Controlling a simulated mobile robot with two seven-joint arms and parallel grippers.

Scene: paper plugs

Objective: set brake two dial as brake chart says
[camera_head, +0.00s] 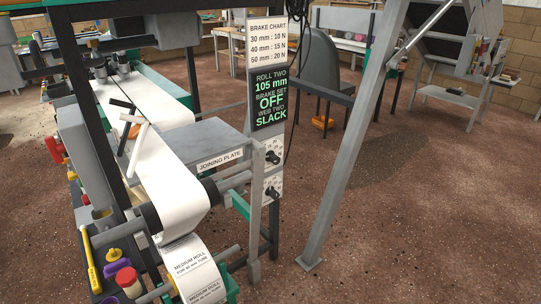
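The brake chart (268,43) is a white sign at the top of the post, reading 30 mm : 10 N, 40 mm : 15 N, 50 mm : 20 N. Below it a dark display (269,98) reads ROLL TWO 105 mm, BRAKE SET OFF, WEB TWO SLACK. Two black dials sit one above the other on white plates: an upper dial (272,157) and a lower dial (271,192). Their markings are too small to read, and I cannot tell which is brake two. Neither gripper is in view.
The joining plate (220,159) and paper web (172,188) lie left of the dials. A tray with a yellow-handled tool (91,262) and small containers (129,281) is at lower left. A slanted grey post (345,165) stands at right. Open floor (420,230) lies beyond it.

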